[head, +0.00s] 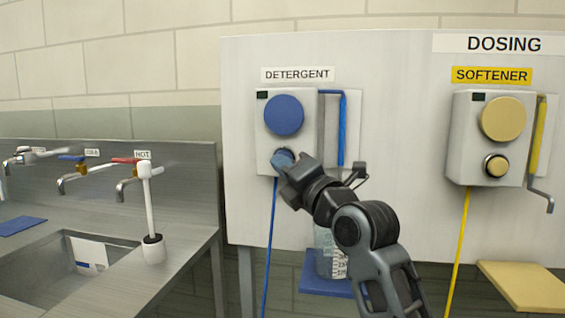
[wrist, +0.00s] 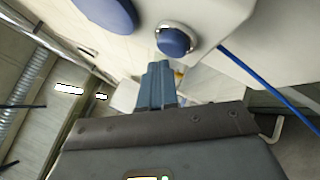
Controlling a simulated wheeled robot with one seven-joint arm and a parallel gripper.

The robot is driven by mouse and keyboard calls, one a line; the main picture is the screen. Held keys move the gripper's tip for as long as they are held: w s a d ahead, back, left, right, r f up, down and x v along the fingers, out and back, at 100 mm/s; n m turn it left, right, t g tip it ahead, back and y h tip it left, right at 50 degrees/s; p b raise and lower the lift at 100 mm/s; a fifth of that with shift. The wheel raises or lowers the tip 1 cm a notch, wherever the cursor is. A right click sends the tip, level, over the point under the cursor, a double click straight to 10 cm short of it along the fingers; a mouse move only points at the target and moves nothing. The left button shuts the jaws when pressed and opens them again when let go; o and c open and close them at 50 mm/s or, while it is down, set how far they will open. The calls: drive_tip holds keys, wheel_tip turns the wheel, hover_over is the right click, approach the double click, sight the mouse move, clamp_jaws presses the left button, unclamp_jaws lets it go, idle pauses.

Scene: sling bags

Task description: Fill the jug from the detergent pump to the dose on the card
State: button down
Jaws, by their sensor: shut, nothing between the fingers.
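The detergent pump (head: 298,130) is a pale box on the panel with a large blue disc (head: 284,115) and a smaller blue button below it. That button (wrist: 173,42) shows clearly in the wrist view. My gripper (head: 283,163) is shut and empty, its fingertips in front of the button in the head view. In the wrist view the fingertips (wrist: 158,68) are close to the button; I cannot tell whether they touch. The clear jug (head: 325,262) with white markings stands on a blue shelf (head: 318,285) below, partly hidden by my arm. I cannot make out its fill level. No dose card is readable.
On the left are taps (head: 130,177), a metal sink (head: 60,275) with a white sheet (head: 90,252) inside, and a white post (head: 148,215) on the counter.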

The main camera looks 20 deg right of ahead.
drive_tip(key=shift+w+d+b, duration=0.4)
drive_tip(key=shift+w+b, duration=0.1)
drive_tip(key=shift+w, duration=0.05)
idle(0.9)
idle(5.5)
drive_tip(key=shift+s+a, duration=0.55)
drive_tip(key=shift+s, duration=0.2)
